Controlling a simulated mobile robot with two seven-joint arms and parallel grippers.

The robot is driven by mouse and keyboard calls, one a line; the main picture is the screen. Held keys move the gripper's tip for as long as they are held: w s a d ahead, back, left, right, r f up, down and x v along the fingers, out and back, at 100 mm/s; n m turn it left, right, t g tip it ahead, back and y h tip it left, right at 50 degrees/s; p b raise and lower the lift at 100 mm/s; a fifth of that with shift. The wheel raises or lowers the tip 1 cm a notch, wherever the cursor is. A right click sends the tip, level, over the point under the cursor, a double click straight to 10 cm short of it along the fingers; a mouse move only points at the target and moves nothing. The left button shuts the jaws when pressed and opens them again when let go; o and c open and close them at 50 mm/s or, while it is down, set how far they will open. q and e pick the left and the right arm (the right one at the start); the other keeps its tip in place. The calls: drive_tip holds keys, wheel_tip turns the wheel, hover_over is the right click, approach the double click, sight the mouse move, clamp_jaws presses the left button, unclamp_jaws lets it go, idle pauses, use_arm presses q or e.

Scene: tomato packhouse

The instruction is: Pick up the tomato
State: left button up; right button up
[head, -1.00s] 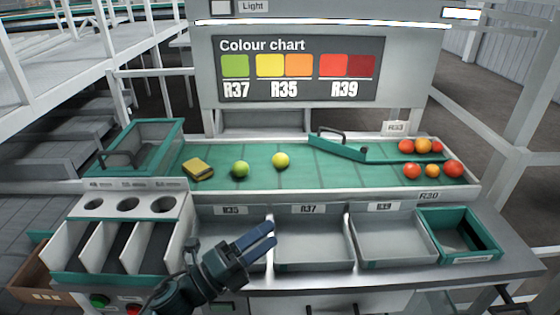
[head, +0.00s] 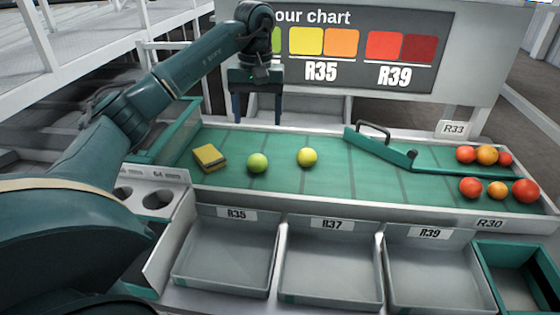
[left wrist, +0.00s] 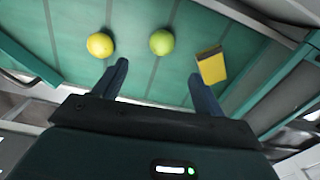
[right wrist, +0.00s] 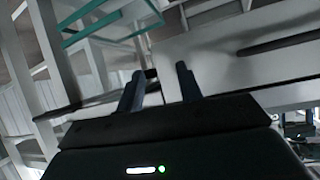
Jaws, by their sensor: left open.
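A green tomato (head: 258,163) and a yellow tomato (head: 307,157) lie apart on the green sorting bed (head: 330,183). Several red and orange tomatoes (head: 525,190) lie at its right end. My left gripper (head: 256,115) points down, open and empty, above the back edge of the bed, behind and above the green tomato. In the left wrist view the green tomato (left wrist: 162,42) shows beyond and between the fingertips, and the yellow tomato (left wrist: 101,45) lies to the left. My right gripper (right wrist: 160,72) is open and empty, away from the bed.
A yellow and dark block (head: 209,157) lies left of the green tomato. A green divider with a handle (head: 380,145) crosses the bed's right part. Grey bins (head: 330,270) and a green crate (head: 515,250) stand in front. The colour chart board (head: 370,50) rises behind.

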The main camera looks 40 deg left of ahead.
sight(257, 156)
use_arm(q)
drive_tip(key=f, duration=1.2)
drive_tip(key=shift+s+a+f+p, duration=0.2)
drive_tip(key=shift+s+f+p, duration=0.1)
drive_tip(key=shift+f+p, duration=0.1)
drive_tip(key=shift+c, duration=0.4)
drive_tip(key=c, duration=0.7)
